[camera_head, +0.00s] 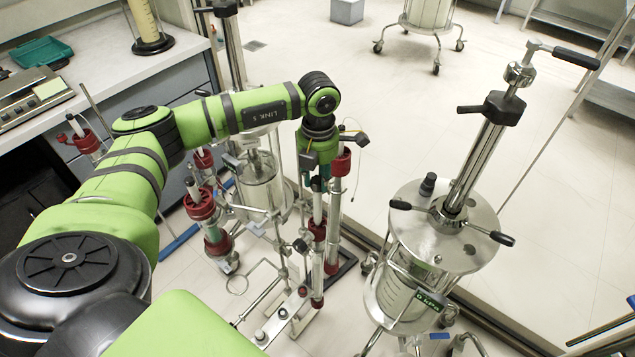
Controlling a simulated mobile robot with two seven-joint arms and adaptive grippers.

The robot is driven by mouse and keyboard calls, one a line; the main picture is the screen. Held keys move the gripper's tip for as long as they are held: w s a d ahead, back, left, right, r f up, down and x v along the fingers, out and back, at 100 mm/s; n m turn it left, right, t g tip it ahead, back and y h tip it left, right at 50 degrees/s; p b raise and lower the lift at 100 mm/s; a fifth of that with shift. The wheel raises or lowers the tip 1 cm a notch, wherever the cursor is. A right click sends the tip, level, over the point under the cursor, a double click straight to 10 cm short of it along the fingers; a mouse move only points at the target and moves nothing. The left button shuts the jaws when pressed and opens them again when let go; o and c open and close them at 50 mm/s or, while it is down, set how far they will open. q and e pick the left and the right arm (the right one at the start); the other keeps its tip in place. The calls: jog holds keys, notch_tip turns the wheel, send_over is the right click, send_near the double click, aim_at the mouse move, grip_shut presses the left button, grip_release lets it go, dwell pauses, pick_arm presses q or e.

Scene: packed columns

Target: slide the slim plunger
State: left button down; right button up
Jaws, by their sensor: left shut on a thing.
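My left gripper (316,182) points down from the green wrist near the middle of the view. It is shut on the top of a slim plunger (318,206), a thin pale upright rod above a red collar. The fingertips are small and partly hidden by the wrist, so the exact grip is hard to see. Another slim column with a red collar (341,164) stands close to the right of the gripper. My right gripper is not in view.
A wide steel column (420,225) with a tall shaft and handles stands at right. A clear glass column (262,180) and slim red-collared columns (201,205) stand left of the gripper. A bench (110,78) lies at upper left. Open floor lies beyond.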

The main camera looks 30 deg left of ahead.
pick_arm(q)
jog(key=shift+w+r, duration=0.35)
jog(key=shift+r, duration=0.05)
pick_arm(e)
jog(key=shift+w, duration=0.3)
pick_arm(q)
jog(key=c, duration=1)
grip_release()
jog(key=shift+o, duration=0.5)
jog(key=shift+s+d, duration=0.1)
jog(key=shift+f, duration=0.15)
notch_tip(320, 180, up, 12)
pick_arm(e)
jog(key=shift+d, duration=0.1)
pick_arm(q)
jog(key=shift+d, duration=0.1)
